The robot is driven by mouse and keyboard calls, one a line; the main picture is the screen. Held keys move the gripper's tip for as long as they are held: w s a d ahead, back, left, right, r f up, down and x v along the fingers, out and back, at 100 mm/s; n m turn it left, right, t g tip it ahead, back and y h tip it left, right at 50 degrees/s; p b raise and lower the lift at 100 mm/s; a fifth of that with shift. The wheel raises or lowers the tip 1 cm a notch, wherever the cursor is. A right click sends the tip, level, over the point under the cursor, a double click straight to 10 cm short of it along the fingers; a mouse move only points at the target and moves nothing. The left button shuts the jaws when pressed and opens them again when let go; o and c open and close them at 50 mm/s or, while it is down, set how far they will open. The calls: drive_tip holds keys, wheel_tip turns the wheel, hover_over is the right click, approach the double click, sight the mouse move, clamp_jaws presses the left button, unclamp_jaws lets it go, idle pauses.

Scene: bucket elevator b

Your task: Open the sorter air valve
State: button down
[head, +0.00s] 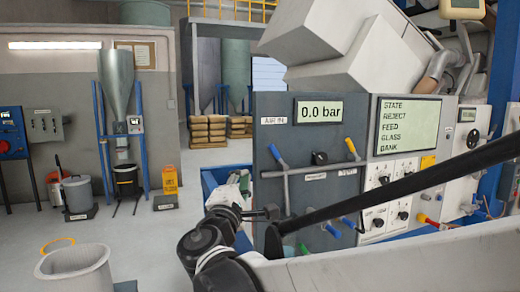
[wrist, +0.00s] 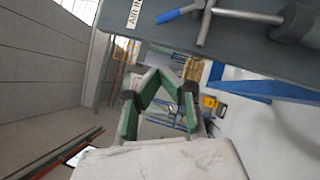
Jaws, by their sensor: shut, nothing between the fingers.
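The sorter's grey panel (head: 325,135) carries a pressure display (head: 319,111) reading 0.0 bar. Below a small label, which reads AIR IN in the wrist view (wrist: 134,14), a blue-handled valve lever (head: 276,154) slants up and left from a grey pipe. The blue handle also shows at the top of the wrist view (wrist: 178,13). My gripper (head: 274,212) is shut and empty, in front of the panel's lower left, below the lever and apart from it. In the wrist view its green-padded fingers (wrist: 161,75) come together below the panel edge.
More blue handles (head: 333,230) lie lower, near my arm. A control panel (head: 408,122) stands at right. Open floor (head: 120,235) lies to the left.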

idle(0.3)
drive_tip(key=p, duration=0.2)
approach(275, 155)
drive_tip(key=w+a+r, duration=0.2)
drive_tip(key=w+a, duration=0.3)
drive_tip(key=d, duration=0.1)
drive_tip(key=w+d+r, duration=0.1)
drive_tip(key=w+d, duration=0.1)
drive_tip(key=shift+d+r+p, duration=0.15)
drive_tip(key=shift+r+p, duration=0.2)
drive_tip(key=shift+r, duration=0.05)
